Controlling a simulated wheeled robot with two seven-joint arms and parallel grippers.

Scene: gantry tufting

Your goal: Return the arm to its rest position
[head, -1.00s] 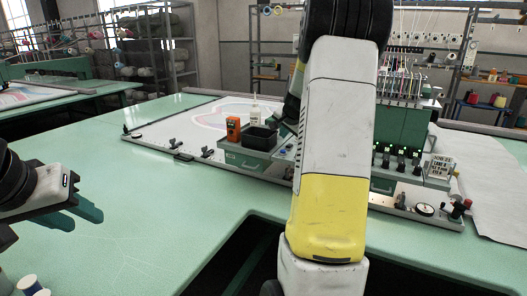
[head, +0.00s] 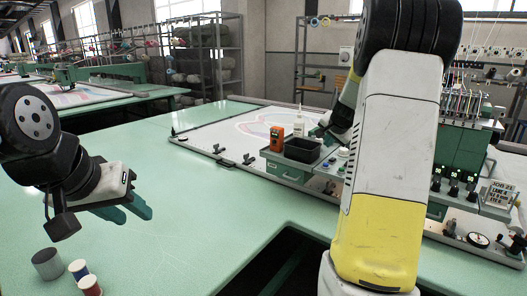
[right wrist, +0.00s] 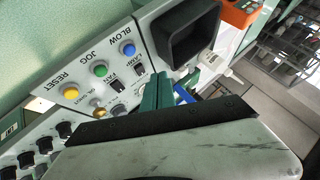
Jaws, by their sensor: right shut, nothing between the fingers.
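My right arm rises large in the head view, and its white and yellow link covers part of the machine. Its gripper is hard to make out there. In the right wrist view my right gripper (right wrist: 157,92) shows green fingers shut and empty over the control panel (right wrist: 85,72), which has yellow, green and blue buttons. I cannot tell if the fingertips touch it. My left gripper (head: 137,214) hangs above the green table at the left. Its green fingers are apart with nothing between them.
A black bin (head: 302,149) and an orange device (head: 277,138) stand on the machine by a white bottle (head: 299,123). The green table (head: 200,235) between is clear.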

